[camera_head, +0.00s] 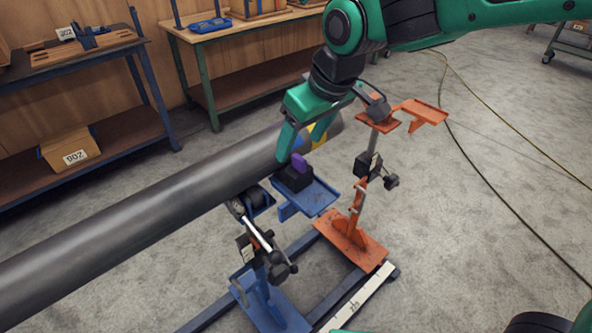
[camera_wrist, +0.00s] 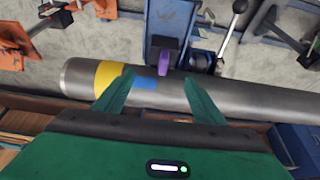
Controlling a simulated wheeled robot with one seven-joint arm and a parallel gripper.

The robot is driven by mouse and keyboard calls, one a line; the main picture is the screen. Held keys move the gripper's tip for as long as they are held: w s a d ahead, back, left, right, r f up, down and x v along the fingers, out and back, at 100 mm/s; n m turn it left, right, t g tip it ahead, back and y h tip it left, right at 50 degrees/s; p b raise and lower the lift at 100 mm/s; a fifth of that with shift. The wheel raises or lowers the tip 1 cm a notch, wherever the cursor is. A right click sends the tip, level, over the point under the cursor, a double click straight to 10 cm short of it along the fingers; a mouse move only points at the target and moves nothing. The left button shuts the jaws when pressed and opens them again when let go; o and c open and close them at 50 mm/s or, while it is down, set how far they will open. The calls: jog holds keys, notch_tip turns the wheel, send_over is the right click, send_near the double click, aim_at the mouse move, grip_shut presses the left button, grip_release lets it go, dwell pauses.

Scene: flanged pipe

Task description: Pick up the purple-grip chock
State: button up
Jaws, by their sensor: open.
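The purple-grip chock (camera_head: 293,180) is a black block with a purple grip on top. It sits on the blue stand's tray (camera_head: 318,196), beside the long grey pipe. In the wrist view the purple grip (camera_wrist: 164,62) shows between and just beyond my fingertips. My gripper (camera_head: 303,143) is open, with its green fingers apart and pointing down over the pipe's end part, close to the chock. In the wrist view my gripper (camera_wrist: 159,78) has nothing between its fingers. Whether a finger touches the pipe or chock cannot be told.
The grey pipe (camera_head: 130,227) runs diagonally, with yellow and blue bands near its end (camera_wrist: 107,77). An orange stand (camera_head: 352,230) with a raised orange tray (camera_head: 422,112) stands to the right. Workbenches line the back wall. Open floor lies to the right, crossed by a cable.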

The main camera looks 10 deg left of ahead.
aim_at(298, 156)
jog(key=shift+s+d+x, duration=0.15)
jog(key=shift+x, duration=1.6)
jog(key=shift+s+d+x, duration=0.1)
jog(key=shift+s+x, duration=0.1)
jog(key=shift+x, duration=1.55)
jog(key=shift+f, duration=0.15)
jog(key=c, duration=1.3)
